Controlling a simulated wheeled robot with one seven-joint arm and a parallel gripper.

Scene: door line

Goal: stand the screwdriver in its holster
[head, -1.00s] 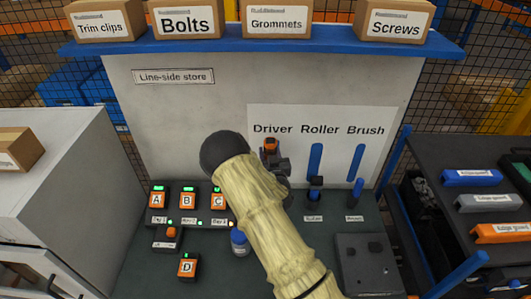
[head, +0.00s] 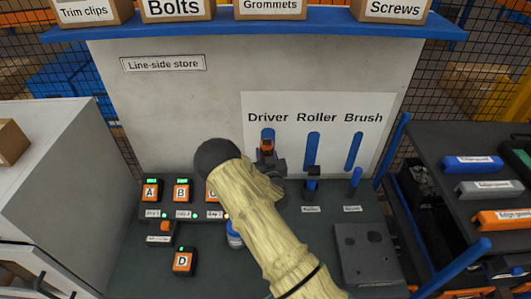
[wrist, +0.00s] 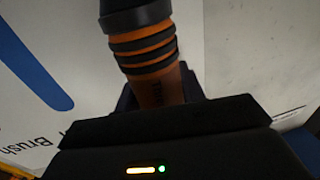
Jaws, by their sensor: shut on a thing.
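The screwdriver (head: 267,145) shows as an orange and black handle in front of the board's Driver mark. In the wrist view its handle (wrist: 145,45) has orange and black bands and rises from between the jaws. My gripper (head: 272,165) is shut on it, and my arm comes up from the lower right. The handle looks roughly upright. The screwdriver's shaft and its holster are hidden behind my arm and gripper, so I cannot tell whether they touch.
The roller (head: 311,188) and brush (head: 354,182) stand to the right on the bench. A dark box (head: 365,252) lies at front right. Orange units and a blue-capped bottle (head: 234,235) are left of my arm. A shelf with boxes (head: 395,10) is above.

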